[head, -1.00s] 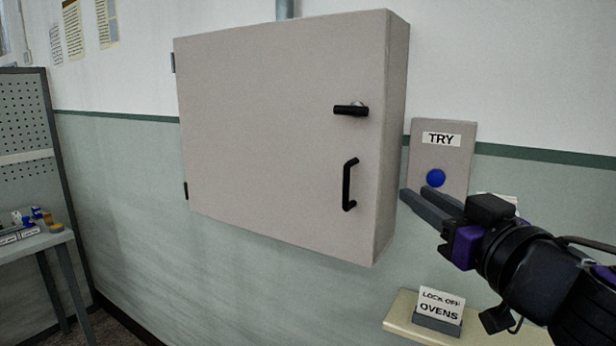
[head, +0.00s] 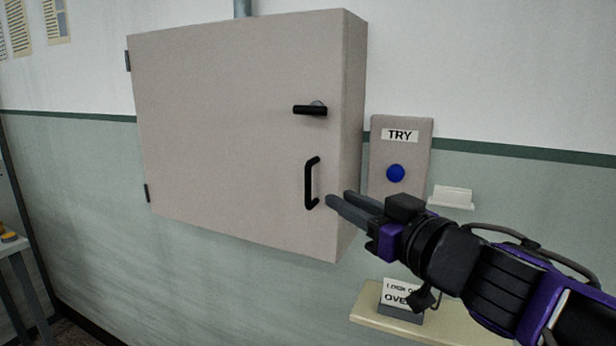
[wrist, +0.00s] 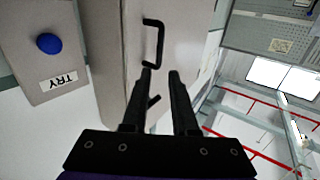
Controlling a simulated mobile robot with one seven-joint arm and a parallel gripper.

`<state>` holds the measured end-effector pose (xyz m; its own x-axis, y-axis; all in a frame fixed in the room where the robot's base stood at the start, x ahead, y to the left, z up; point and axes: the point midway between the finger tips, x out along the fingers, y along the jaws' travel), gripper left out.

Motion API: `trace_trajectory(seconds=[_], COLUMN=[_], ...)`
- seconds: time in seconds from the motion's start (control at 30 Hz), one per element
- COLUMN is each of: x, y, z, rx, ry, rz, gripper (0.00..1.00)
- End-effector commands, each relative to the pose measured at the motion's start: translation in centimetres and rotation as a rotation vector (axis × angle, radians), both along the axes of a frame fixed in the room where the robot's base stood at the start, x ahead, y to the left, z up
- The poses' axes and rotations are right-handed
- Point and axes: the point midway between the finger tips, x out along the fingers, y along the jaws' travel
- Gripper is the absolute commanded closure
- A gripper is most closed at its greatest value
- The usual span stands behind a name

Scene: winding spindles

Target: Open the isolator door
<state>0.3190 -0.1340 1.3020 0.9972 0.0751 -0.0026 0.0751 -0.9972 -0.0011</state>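The isolator is a beige wall box with a flat door (head: 220,120), which is shut, with hinges on its left edge. A black rotary handle (head: 310,110) lies about horizontal near the door's upper right. Below it is a black vertical pull handle (head: 312,183), which also shows in the wrist view (wrist: 153,42). My gripper (head: 340,200) is just right of the pull handle's lower end in the head view, its two fingers apart and nothing between them. In the wrist view the open fingertips (wrist: 160,75) are near the pull handle's end; I cannot tell whether they touch it.
A grey TRY box (head: 400,155) with a blue button (head: 396,173) is on the wall right of the isolator. A small white holder (head: 452,196) is beside it. A shelf (head: 385,322) with a lock-off sign (head: 402,297) is below.

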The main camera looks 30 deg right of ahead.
Motion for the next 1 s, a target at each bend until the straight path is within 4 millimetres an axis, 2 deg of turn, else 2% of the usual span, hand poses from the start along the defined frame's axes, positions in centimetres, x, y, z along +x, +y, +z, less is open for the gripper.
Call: trace_trajectory(seconds=[0.3, 0.7, 1.0], x=[4.0, 9.5, 11.4], y=[0.2, 0.6, 0.8], z=[-0.5, -0.2, 0.0], rx=[-0.003, -0.002, -0.003], ry=[0.003, 0.0, -0.002], rz=[-0.002, -0.002, -0.001], gripper=[0.73, 0.73, 0.73])
